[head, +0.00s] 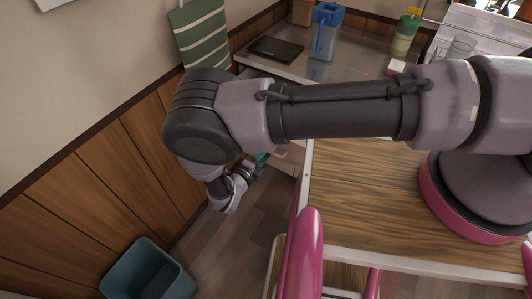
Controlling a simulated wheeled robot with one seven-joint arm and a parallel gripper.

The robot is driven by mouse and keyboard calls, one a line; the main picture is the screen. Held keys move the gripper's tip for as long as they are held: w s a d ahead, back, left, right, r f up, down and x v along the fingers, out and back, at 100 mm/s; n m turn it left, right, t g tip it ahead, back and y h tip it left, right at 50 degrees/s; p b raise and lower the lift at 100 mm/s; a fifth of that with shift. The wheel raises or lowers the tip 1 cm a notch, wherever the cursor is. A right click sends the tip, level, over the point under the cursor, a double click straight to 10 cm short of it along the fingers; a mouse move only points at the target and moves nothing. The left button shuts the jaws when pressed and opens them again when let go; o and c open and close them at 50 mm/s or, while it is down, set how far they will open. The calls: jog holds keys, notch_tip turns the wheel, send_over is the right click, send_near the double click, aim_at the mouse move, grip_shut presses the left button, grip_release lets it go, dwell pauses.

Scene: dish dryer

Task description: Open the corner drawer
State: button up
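My arm reaches across the view to the left and bends down at its elbow. My gripper (247,171) is low beside the wood-panelled wall, below the elbow, pointing toward the corner unit. Its fingers are mostly hidden, so I cannot tell whether they are open or touching anything. A small teal patch shows at its end. A pale drawer-like front (289,157) shows under the corner counter, just right of the gripper. The arm covers most of it, and I cannot tell whether it is open or shut.
The corner counter (345,68) holds a dark flat tray (275,48), a blue container (325,30) and a green-and-clear bottle (405,35). A blue-grey bin (148,272) stands on the floor at lower left. A wood-topped unit (365,200) fills the right. Floor between them is free.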

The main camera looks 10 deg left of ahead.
dwell(0.3)
jog(key=v, duration=1)
jog(key=shift+s, duration=0.35)
jog(key=shift+a+r, duration=0.1)
